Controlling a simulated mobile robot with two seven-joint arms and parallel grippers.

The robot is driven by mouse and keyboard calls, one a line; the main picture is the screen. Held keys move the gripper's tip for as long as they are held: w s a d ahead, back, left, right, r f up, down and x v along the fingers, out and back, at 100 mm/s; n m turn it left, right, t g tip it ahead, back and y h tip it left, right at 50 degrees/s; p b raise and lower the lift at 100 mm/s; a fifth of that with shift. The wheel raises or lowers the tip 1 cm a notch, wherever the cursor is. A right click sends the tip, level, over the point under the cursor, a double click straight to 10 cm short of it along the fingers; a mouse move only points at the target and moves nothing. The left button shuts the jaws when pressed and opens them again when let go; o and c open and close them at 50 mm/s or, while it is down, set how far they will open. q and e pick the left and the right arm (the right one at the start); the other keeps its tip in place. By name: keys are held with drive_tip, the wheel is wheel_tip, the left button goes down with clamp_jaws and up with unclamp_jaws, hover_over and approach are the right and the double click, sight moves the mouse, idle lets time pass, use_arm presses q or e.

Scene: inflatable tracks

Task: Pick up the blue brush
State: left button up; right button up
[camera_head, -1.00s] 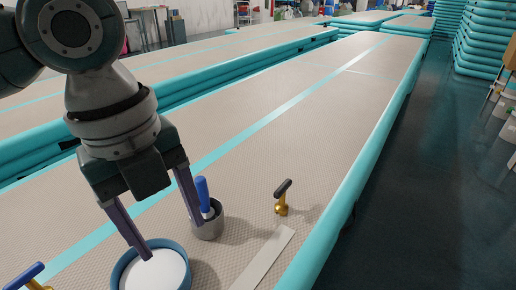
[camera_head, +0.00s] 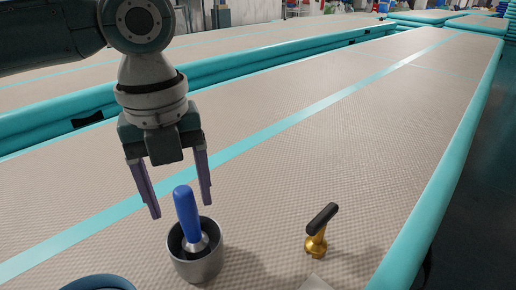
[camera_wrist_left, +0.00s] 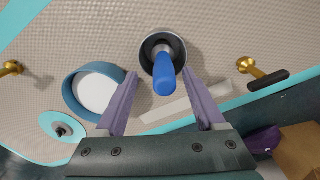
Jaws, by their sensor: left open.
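The blue brush (camera_head: 187,215) stands handle up in a grey metal cup (camera_head: 196,262) on the beige inflatable track. Its lower part is hidden inside the cup. My left gripper (camera_head: 182,210) is open and empty, pointing down just above and behind the brush handle in the head view. In the left wrist view, the blue handle (camera_wrist_left: 164,78) shows between my two purple fingers (camera_wrist_left: 165,102), near their tips, with gaps on both sides. My right gripper is not in view.
A brass valve with a black handle (camera_head: 319,232) stands right of the cup. A blue-rimmed bowl with white contents (camera_wrist_left: 70,92) sits left of the cup in the wrist view. A pale flat strip (camera_wrist_left: 190,103) lies nearby. The track behind is clear.

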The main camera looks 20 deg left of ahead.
sight(188, 215)
use_arm(q)
drive_tip(key=f, duration=0.2)
drive_tip(key=f+b, duration=0.1)
drive_tip(key=f, duration=0.1)
drive_tip(key=shift+w+d+f+b, duration=0.1)
drive_tip(key=shift+d+f+b, duration=0.1)
drive_tip(key=shift+b, duration=0.1)
drive_tip(key=shift+r, duration=0.1)
drive_tip(key=shift+c, duration=0.2)
clamp_jaws()
